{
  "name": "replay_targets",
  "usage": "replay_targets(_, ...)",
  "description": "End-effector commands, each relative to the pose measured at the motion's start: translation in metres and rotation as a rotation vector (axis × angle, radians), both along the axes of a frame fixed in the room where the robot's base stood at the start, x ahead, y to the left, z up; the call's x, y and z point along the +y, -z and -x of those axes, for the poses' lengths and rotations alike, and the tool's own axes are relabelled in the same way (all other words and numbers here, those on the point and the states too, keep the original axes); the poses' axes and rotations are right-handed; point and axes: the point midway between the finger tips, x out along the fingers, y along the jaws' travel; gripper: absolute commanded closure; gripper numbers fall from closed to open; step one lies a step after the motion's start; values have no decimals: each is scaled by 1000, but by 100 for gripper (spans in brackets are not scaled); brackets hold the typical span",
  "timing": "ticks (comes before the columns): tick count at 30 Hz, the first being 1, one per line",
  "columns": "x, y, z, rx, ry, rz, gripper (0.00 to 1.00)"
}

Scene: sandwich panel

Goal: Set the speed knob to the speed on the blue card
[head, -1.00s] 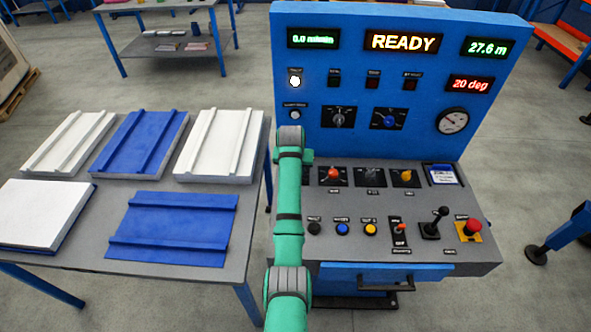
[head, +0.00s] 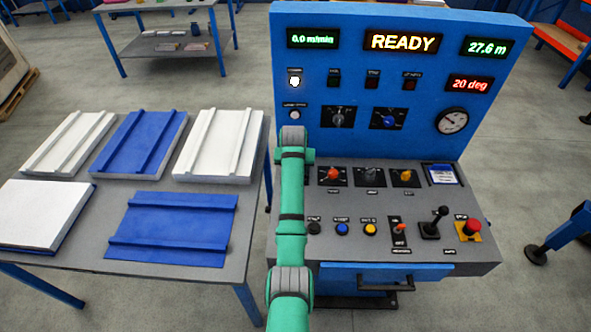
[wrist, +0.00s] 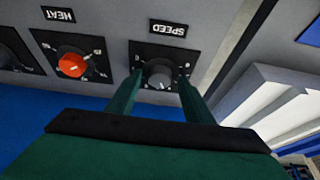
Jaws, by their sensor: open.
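My gripper (wrist: 158,80) is open, with one green finger on each side of this knob. I cannot tell whether the fingers touch it. In the head view my arm hides the speed knob and gripper. The blue card (head: 442,174) lies at the right of the sloping desk; its writing is too small to read. The green speed display (head: 313,39) reads 0.0 m/min.
The orange heat knob (wrist: 71,65) is beside the speed knob. A grey knob (head: 371,174) and a yellow knob (head: 405,177) stand further right. Buttons, a black lever (head: 436,220) and a red stop button (head: 471,228) line the front. Panels lie on a table (head: 95,256) at left.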

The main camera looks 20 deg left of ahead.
Motion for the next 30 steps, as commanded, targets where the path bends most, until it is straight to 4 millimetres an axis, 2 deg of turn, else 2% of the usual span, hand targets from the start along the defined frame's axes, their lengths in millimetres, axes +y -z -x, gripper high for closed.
replay_targets(5,-1,-6,2,-1,1,-1,53)
replay_targets(8,-2,-18,6,-3,0,-1,53)
replay_targets(15,-7,-61,23,-4,0,-1,53)
replay_targets(21,-9,-88,34,-3,0,-1,53)
replay_targets(30,-14,-100,39,0,3,0,53)
